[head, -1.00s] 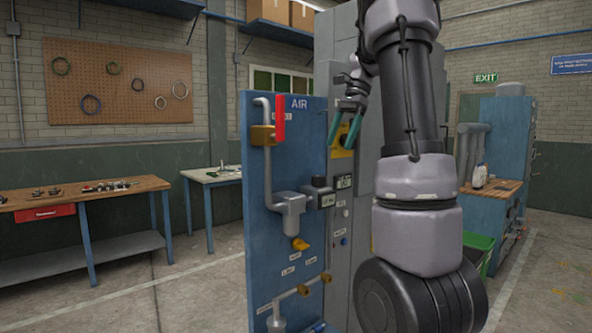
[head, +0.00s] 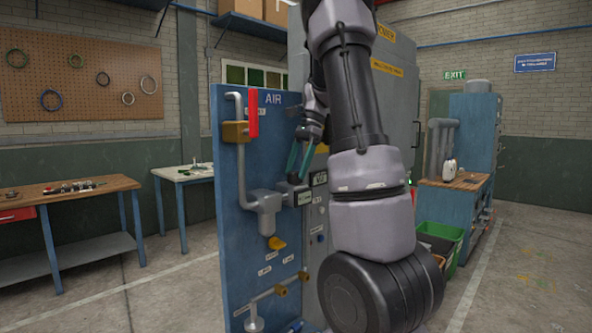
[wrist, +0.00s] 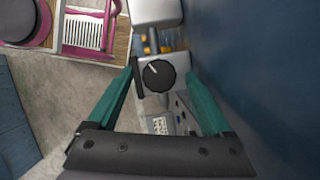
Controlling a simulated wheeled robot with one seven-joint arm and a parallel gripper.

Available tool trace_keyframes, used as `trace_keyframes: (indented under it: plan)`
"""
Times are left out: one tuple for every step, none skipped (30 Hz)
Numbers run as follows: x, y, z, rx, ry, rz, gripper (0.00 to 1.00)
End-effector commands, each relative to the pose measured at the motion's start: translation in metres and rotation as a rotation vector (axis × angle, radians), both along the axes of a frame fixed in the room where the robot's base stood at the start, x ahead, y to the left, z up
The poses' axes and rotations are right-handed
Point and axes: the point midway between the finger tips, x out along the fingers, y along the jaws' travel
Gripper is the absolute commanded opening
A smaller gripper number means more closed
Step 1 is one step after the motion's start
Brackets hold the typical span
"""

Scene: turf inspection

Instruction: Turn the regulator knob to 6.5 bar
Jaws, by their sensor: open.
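The blue air panel (head: 232,210) stands in front of me. Its regulator has a dark knob (wrist: 158,75), round with a white pointer line, seen face-on in the wrist view. The pointer slants toward the upper left there. In the head view the dark knob (head: 291,188) sits beside a small display (head: 320,178), too small to read. My gripper (head: 297,176) is open, its teal fingers just above the knob. In the wrist view the fingers lie left and right of the knob; I cannot tell whether they touch it.
A red-handled valve (head: 253,113) and grey piping are on the panel left of my gripper. A grey cabinet (head: 395,95) stands behind my arm. Workbenches (head: 75,190) line the left wall. The floor at right is open.

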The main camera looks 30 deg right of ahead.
Motion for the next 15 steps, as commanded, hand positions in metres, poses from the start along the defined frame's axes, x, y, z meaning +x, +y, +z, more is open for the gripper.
trace_keyframes:
  plan:
    - [-0.0002, 0.0014, -0.0027, 0.001, 0.0, 0.0, 0.84]
    - [-0.0003, 0.0017, -0.0037, 0.001, 0.0, 0.0, 0.84]
    - [-0.0004, 0.002, -0.0048, 0.0, 0.0, 0.0, 0.84]
    - [-0.0005, 0.0021, -0.0053, 0.0, 0.0, 0.0, 0.84]
    - [-0.0005, 0.0021, -0.0056, 0.0, 0.0, 0.0, 0.84]
    - [-0.0004, 0.0021, -0.0056, -0.001, 0.0, 0.0, 0.84]
    - [-0.0004, 0.0021, -0.0056, -0.001, 0.0, 0.0, 0.84]
    - [-0.0004, 0.002, -0.0055, -0.001, 0.0, 0.0, 0.84]
    - [-0.0004, 0.002, -0.0055, 0.0, 0.0, 0.0, 0.84]
    - [-0.0004, 0.002, -0.0054, 0.0, 0.0, 0.0, 0.84]
    - [-0.0004, 0.002, -0.0054, 0.0, 0.0, 0.0, 0.8]
    - [-0.0004, 0.002, -0.0054, 0.0, 0.0, 0.0, 0.65]
    - [-0.0004, 0.002, -0.0054, 0.0, 0.0, 0.0, 0.54]
    - [-0.0004, 0.0021, -0.0054, 0.0, 0.0, 0.0, 0.42]
    - [-0.0004, 0.0021, -0.0053, 0.0, 0.0, 0.0, 0.27]
